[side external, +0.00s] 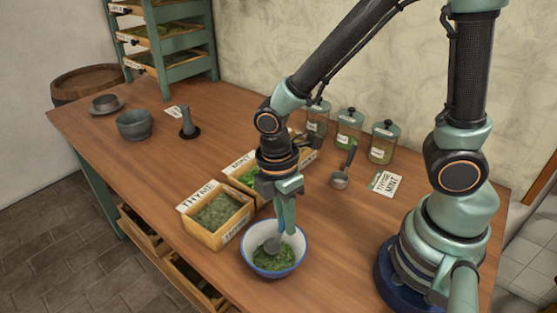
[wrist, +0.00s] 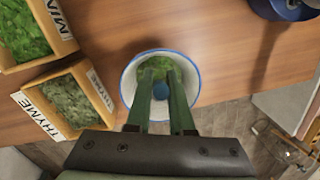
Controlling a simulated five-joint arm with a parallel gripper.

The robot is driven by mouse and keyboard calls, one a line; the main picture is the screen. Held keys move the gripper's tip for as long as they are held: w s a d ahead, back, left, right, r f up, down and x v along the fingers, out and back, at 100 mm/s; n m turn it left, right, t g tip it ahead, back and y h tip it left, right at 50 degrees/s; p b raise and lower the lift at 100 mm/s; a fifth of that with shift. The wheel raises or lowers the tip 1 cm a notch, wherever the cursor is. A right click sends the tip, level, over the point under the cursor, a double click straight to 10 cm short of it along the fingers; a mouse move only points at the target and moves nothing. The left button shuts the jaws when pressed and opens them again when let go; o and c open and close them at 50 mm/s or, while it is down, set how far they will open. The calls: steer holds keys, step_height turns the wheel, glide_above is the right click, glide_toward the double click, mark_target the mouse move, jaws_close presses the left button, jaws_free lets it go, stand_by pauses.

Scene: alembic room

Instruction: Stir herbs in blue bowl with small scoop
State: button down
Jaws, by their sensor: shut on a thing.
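The white bowl with a blue rim (side external: 297,265) stands on the wooden table near its front edge; it also shows in the wrist view (wrist: 128,82). Chopped green herbs (side external: 270,260) lie in its bottom and show between my fingers in the wrist view (wrist: 155,65). My gripper (side external: 286,222) points down over the bowl and is shut on the small scoop (side external: 272,244). The grey scoop head is inside the bowl, down at the herbs. In the wrist view my green fingers (wrist: 164,100) hide most of the scoop.
A thyme crate (side external: 224,232) stands just left of the bowl, with a mint crate (side external: 243,178) behind. Another scoop (side external: 340,183) lies on the table. Several lidded jars (side external: 349,133) stand by the wall.

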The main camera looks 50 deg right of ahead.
steer(key=shift+f, duration=2.2)
steer(key=shift+f, duration=0.1)
steer(key=shift+c, duration=1.6)
jaws_free()
steer(key=d+r, duration=0.3)
steer(key=r, duration=0.4)
steer(key=shift+w+r, duration=0.15)
steer(key=shift+w, duration=0.2)
steer(key=shift+d, duration=0.1)
